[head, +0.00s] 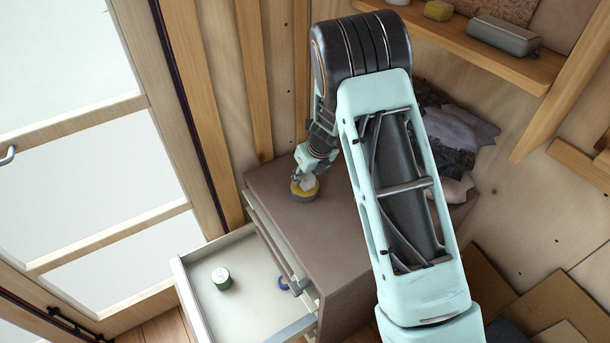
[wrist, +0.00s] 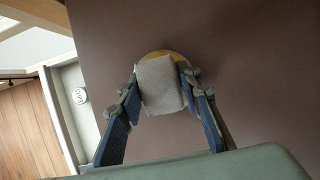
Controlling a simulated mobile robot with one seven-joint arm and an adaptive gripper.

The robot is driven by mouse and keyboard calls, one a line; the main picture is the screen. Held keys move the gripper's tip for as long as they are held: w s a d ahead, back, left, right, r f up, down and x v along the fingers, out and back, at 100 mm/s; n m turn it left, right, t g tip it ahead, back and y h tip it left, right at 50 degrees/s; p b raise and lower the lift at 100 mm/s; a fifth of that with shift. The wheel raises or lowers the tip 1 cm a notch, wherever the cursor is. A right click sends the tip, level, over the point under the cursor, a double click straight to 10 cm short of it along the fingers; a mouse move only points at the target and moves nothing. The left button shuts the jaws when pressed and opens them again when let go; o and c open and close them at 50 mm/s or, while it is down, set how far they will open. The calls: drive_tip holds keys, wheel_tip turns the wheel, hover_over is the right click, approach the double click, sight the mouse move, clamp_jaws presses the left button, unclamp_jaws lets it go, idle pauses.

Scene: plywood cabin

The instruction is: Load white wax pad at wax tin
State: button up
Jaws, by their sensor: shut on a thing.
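My gripper (head: 309,176) is over the brown cabinet top, with its fingers pointing down. It is shut on the white pad (wrist: 160,86), one finger on each side of it. The yellow wax tin (head: 303,196) stands on the cabinet top right below the pad. In the wrist view the pad covers most of the tin, and only a yellow edge (wrist: 165,54) shows behind it. The pad is at the tin's opening; I cannot tell whether it touches the wax.
The brown cabinet (head: 325,235) has an open drawer (head: 240,255) holding a green tin (head: 221,278) and a small blue thing (head: 283,283). Crumpled dark cloths (head: 455,140) lie at the cabinet's far right. A wall shelf (head: 480,55) holds a metal box (head: 503,36).

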drive_tip(key=shift+f, duration=0.55)
idle(1.4)
wheel_tip(320, 180, up, 7)
drive_tip(key=p, duration=0.6)
drive_tip(key=shift+r+p, duration=0.15)
drive_tip(key=shift+p, duration=0.25)
idle(0.5)
